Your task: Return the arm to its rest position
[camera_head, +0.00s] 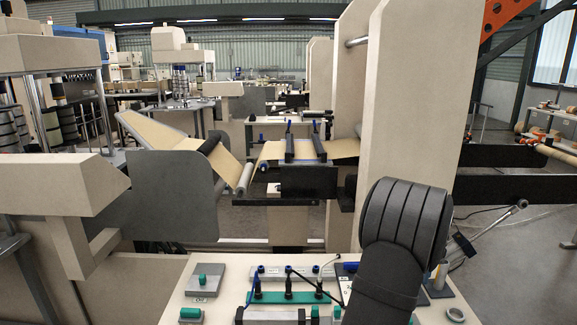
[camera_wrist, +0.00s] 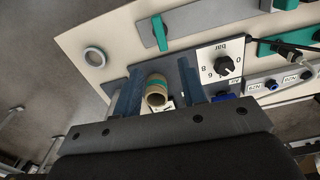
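My gripper (camera_wrist: 158,72) shows in the wrist view, with two dark blue fingers apart above a panel. A short cardboard-brown tube (camera_wrist: 157,97) with a green band is between the fingers, with a visible gap on each side. In the head view my dark arm rises over the right part of the panel (camera_head: 228,285) and hides the gripper.
The panel carries a pressure dial (camera_wrist: 223,66), a green lever (camera_wrist: 159,33), a ring (camera_wrist: 95,56) and a blue knob (camera_wrist: 221,97). A web machine with brown paper (camera_head: 185,140) stands behind, beside a tall beige frame (camera_head: 410,100).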

